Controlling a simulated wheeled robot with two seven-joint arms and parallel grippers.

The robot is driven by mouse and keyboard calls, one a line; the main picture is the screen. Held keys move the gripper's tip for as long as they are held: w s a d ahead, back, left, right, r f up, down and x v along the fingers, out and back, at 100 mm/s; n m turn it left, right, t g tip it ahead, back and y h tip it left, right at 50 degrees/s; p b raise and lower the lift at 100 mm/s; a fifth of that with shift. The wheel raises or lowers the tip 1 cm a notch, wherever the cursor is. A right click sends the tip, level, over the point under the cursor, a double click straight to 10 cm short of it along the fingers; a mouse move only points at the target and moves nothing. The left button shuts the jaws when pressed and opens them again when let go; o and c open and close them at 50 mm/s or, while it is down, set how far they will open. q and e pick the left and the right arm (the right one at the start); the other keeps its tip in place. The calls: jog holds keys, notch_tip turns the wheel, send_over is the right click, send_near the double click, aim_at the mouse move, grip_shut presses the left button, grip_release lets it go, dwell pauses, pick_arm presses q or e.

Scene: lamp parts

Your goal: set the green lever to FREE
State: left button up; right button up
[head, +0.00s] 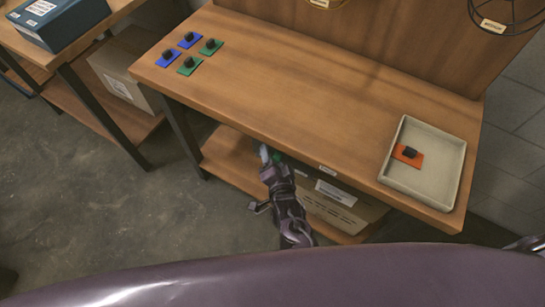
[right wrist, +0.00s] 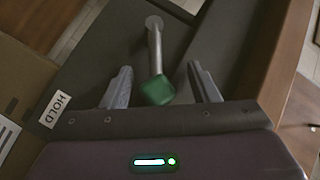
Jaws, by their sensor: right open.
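The green lever (right wrist: 157,90) shows in the right wrist view as a green knob on a grey metal rod, which runs up to a round pivot on a dark panel. A white HOLD label (right wrist: 55,110) is at the left. No FREE label is readable. My right gripper (right wrist: 162,85) is open, with one finger on each side of the knob and gaps visible; contact cannot be told. In the head view my right gripper (head: 268,154) is below the bench's front edge, and a bit of green lever (head: 278,156) shows beside it. My left gripper is not in view.
The wooden bench (head: 290,100) carries several blue and green pieces at the left and a pale tray (head: 430,185) with an orange piece (head: 407,155) at the right. A cardboard box (head: 335,205) stands on the lower shelf near my right arm. The bench's middle is clear.

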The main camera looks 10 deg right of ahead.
jog(key=v, duration=0.7)
jog(key=shift+s, duration=0.4)
jog(key=shift+r, duration=0.15)
jog(key=s+d+f+n+g, duration=0.25)
jog(key=s+f+n, duration=0.2)
jog(key=f, duration=0.65)
jog(key=s+d+f+n+g, duration=0.25)
jog(key=s+f+g, duration=0.2)
jog(key=f, duration=0.55)
jog(key=s+d+f+n+g, duration=0.2)
jog(key=s+d+f, duration=0.2)
jog(key=s, duration=0.3)
jog(key=s+d+f+n+g+h, duration=0.1)
jog(key=s+d+f+n+g, duration=0.1)
jog(key=s+d+f, duration=0.2)
jog(key=s+d+f+n+g, duration=0.2)
jog(key=s+f, duration=0.4)
jog(key=s, duration=0.4)
jog(key=d+g, duration=0.1)
jog(key=d, duration=0.1)
jog(key=shift+s+d+f+h, duration=0.3)
jog(key=shift+s+d, duration=0.05)
